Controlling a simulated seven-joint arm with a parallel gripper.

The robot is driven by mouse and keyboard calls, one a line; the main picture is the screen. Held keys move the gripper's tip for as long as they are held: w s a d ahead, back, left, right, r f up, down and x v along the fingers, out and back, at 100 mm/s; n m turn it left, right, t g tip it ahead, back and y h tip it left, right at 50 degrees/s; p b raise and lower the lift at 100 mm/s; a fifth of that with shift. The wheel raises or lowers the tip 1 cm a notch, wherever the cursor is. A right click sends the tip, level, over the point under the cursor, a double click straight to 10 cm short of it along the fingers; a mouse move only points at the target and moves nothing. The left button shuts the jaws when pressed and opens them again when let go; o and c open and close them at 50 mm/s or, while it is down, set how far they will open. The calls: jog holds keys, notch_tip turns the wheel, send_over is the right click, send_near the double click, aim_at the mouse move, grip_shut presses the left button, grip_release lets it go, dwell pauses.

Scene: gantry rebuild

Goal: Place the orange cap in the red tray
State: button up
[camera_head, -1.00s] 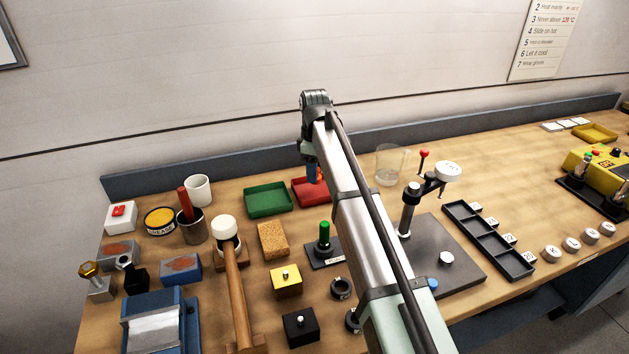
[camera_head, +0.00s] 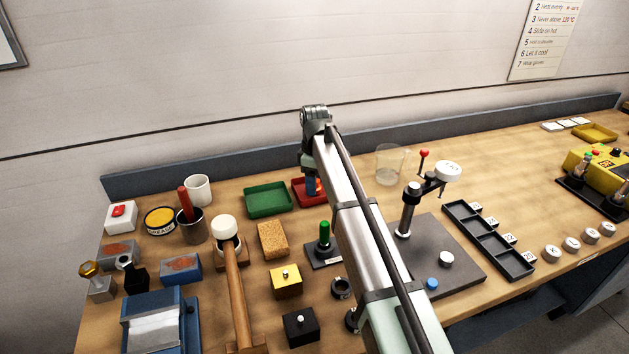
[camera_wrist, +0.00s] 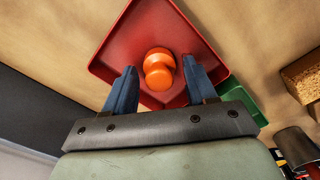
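The orange cap (camera_wrist: 159,69) shows in the wrist view as a rounded, two-lobed piece over the floor of the red tray (camera_wrist: 122,55). It appears to rest there, though its contact with the floor is hard to judge. My gripper (camera_wrist: 159,66) is open, with a blue finger on either side of the cap and a visible gap to each. In the head view, the red tray (camera_head: 298,190) is partly hidden by my arm. A bit of the orange cap (camera_head: 319,186) shows beside my blue fingers (camera_head: 311,187).
A green tray (camera_head: 268,200) stands just left of the red tray. A clear beaker (camera_head: 388,165) stands to the right, near a dark stand with a red-knobbed lever. A cork block (camera_head: 272,240) and a green-topped peg (camera_head: 325,235) are in front. The back ledge is close behind.

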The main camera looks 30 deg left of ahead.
jog(key=shift+o, duration=0.4)
jog(key=shift+r, duration=0.1)
notch_tip(320, 180, up, 12)
dwell(0.4)
dwell(0.4)
